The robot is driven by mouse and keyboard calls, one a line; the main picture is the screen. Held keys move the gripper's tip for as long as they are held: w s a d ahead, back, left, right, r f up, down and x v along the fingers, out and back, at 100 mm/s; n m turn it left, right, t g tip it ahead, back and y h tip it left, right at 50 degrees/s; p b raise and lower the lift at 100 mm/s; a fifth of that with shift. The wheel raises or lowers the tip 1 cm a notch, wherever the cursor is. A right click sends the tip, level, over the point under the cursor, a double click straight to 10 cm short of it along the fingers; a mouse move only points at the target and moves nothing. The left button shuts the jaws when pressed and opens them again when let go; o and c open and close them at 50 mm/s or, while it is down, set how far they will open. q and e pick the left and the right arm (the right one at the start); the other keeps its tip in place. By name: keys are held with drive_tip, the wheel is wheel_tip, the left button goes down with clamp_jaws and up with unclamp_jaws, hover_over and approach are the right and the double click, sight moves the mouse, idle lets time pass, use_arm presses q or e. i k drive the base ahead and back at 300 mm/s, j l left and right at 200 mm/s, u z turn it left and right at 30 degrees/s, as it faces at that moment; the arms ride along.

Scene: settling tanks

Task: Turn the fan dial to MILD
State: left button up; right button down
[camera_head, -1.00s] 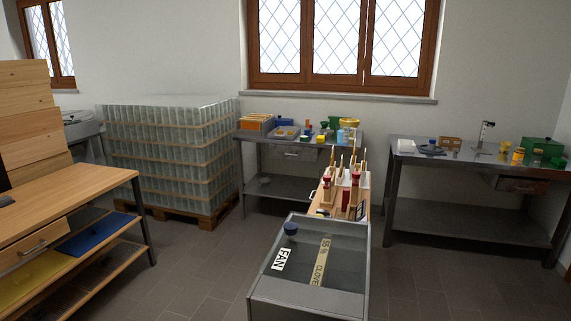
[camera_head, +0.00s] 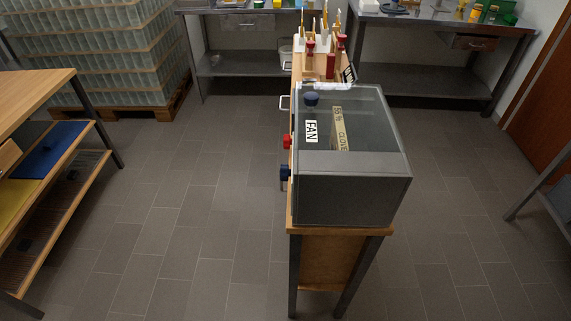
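A grey box with a glass top (camera_head: 352,168) stands on a narrow wooden stand, with a white FAN label (camera_head: 311,131) on its top. A dark blue round knob (camera_head: 311,99) sits near the label, towards the far left corner of the top. On the left side of the box are a red knob (camera_head: 287,142) and a blue knob (camera_head: 285,173), seen edge-on. I cannot tell for sure which knob is the fan dial, and no MILD mark or pointer is readable. Neither of my grippers is in view.
A tan CLOVE strip (camera_head: 341,128) lies on the box top. Behind it stand red-handled tools (camera_head: 330,66). A wooden bench (camera_head: 40,100) is at the left and metal tables (camera_head: 430,85) are at the back. The tiled floor (camera_head: 180,240) left of the stand is clear.

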sight(284, 171)
drive_tip(key=k+j+z, duration=0.1)
drive_tip(key=j+z, duration=0.3)
drive_tip(key=j, duration=0.5)
drive_tip(key=i+j+z, duration=0.1)
drive_tip(key=z, duration=0.3)
drive_tip(key=i+j+z, duration=0.1)
drive_tip(key=j+z, duration=0.5)
drive_tip(key=z, duration=0.15)
drive_tip(key=j+z, duration=0.25)
drive_tip(key=z, duration=0.15)
drive_tip(key=i, duration=0.05)
